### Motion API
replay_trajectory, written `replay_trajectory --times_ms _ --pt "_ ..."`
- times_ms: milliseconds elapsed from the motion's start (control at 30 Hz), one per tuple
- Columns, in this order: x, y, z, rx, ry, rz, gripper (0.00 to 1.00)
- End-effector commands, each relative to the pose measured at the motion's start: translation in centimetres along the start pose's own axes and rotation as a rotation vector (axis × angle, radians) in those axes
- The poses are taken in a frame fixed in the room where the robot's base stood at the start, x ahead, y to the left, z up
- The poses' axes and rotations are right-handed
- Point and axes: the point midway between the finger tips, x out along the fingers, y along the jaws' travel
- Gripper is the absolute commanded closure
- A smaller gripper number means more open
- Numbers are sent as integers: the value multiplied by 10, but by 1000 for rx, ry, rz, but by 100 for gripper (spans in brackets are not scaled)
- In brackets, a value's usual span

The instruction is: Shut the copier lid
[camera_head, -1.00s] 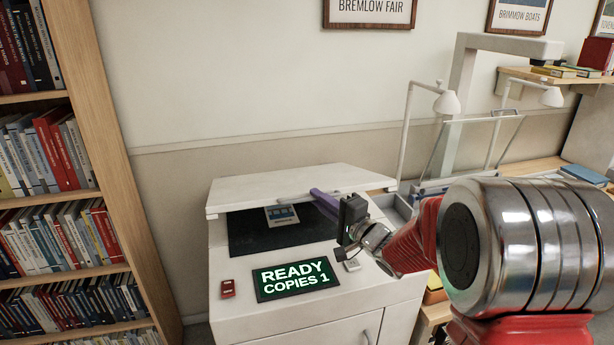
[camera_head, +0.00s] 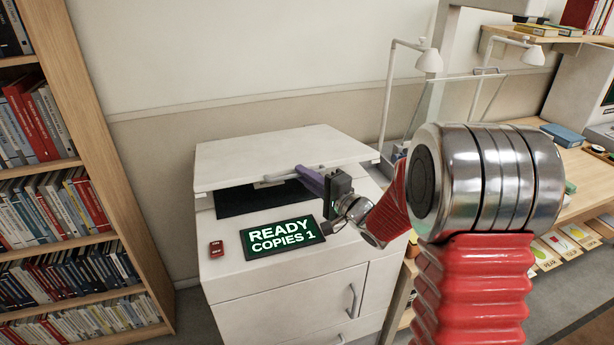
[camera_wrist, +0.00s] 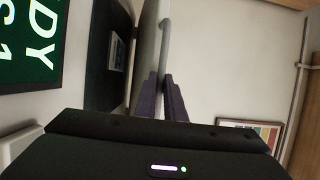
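The copier (camera_head: 285,285) is a white cabinet against the wall. Its white lid (camera_head: 275,152) is partly open, tilted above the dark glass (camera_head: 235,202). A sheet (camera_wrist: 117,52) lies on the glass, mostly hidden by the lid in the head view. A grey handle bar (camera_head: 283,177) runs along the lid's front edge and shows in the wrist view (camera_wrist: 164,42). My gripper (camera_head: 306,178) is at this bar near the lid's right half. Its purple fingers in the wrist view (camera_wrist: 163,92) are close together, with the bar running between them.
A bookshelf (camera_head: 100,165) stands at the left. A lamp stand (camera_head: 428,62) and a wooden desk (camera_head: 575,185) are at the right.

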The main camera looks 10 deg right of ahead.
Motion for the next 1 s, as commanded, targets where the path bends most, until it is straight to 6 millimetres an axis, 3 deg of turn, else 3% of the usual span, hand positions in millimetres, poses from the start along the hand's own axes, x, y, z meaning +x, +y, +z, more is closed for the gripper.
replay_trajectory --times_ms 67,267,700,1000 --pt "5 1 8 -4 -18 3 83" --pt "-11 0 9 -4 -17 2 83" --pt "-89 -1 2 -1 1 -2 83" --pt "-131 -2 0 0 5 -4 83"
